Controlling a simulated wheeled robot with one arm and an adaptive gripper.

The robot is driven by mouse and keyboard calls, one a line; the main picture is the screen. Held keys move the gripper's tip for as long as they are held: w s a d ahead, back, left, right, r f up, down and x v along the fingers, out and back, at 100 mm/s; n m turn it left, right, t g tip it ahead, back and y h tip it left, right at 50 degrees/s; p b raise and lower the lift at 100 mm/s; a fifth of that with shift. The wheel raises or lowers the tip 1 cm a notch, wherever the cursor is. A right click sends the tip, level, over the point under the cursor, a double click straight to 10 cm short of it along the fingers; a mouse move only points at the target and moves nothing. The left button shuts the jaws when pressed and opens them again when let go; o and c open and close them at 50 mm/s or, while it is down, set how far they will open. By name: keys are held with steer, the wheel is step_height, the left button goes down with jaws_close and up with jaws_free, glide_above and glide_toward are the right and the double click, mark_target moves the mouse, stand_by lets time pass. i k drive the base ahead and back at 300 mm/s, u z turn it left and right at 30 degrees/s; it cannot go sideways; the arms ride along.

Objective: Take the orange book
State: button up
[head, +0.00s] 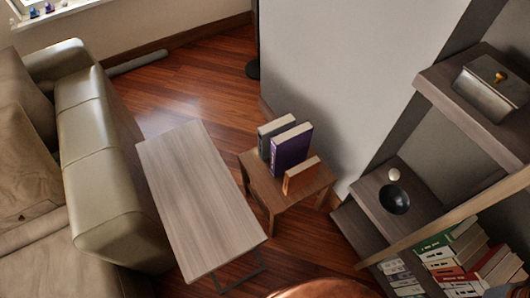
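The orange book (301,177) stands upright on a small brown wooden side table (264,186) near the middle of the head view. It is the smallest and nearest of three books on that table. A purple book (290,151) stands upright just behind it, and a dark green book (273,137) with pale pages stands behind the purple one. My gripper is not in view.
A light wooden table (200,200) stands left of the side table, beside a beige sofa (95,135). A wall (350,80) rises behind the books. Right are shelves with a metal box (490,88), black bowl (395,199) and several books. Wooden floor (190,80) is clear at the back.

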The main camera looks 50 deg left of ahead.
mark_target(299, 177)
steer(key=u, duration=1.75)
